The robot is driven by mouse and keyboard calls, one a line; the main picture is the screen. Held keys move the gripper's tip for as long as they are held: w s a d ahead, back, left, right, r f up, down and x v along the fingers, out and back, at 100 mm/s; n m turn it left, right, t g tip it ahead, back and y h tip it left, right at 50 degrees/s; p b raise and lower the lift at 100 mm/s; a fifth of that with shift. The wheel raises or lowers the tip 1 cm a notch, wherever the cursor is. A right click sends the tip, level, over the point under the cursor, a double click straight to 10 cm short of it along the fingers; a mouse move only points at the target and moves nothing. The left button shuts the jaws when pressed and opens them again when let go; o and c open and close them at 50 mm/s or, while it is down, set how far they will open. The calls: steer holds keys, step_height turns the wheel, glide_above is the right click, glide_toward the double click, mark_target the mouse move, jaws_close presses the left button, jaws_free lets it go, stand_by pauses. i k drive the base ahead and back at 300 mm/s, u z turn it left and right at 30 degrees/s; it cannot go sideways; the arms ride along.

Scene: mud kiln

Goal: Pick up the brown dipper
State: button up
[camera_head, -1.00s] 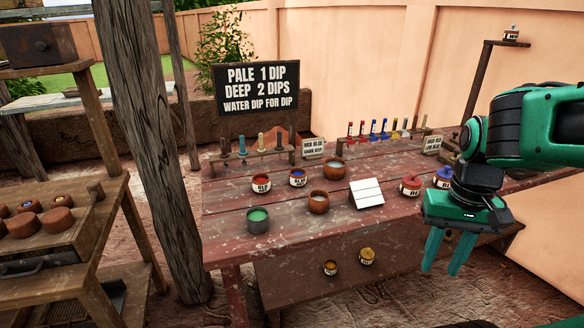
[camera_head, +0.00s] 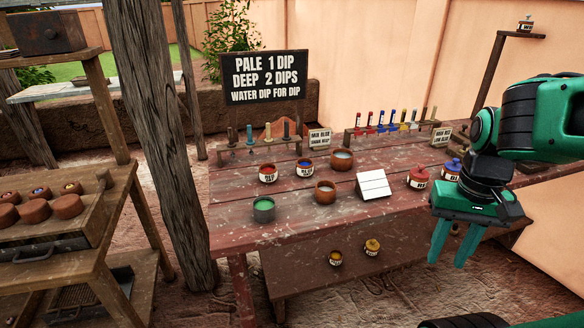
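Several slim upright dippers stand in a low wooden rack (camera_head: 256,152) at the back left of the red table. My gripper (camera_head: 447,264) hangs fingers down at the right, in front of the table's front edge. Its two green fingers are apart with nothing between them. It is well to the right of the rack and nearer to me.
On the table (camera_head: 320,222) stand a green-filled pot (camera_head: 264,209), brown bowls (camera_head: 325,192), labelled paint pots (camera_head: 267,173) and a white tilted tile (camera_head: 374,186). A second rack (camera_head: 394,129) holds coloured sticks. A wooden post (camera_head: 165,150) rises left of the table.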

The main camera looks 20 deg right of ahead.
mark_target(231, 144)
steer(key=u, duration=0.35)
steer(key=k, duration=0.45)
steer(key=u, duration=0.9)
steer(key=k, duration=0.8)
steer(key=u, duration=0.55)
steer(key=i, duration=1.75)
steer(key=z, duration=1.05)
steer(key=i, duration=0.95)
steer(key=z, duration=1)
steer(key=i, duration=0.35)
steer(key=z, duration=0.1)
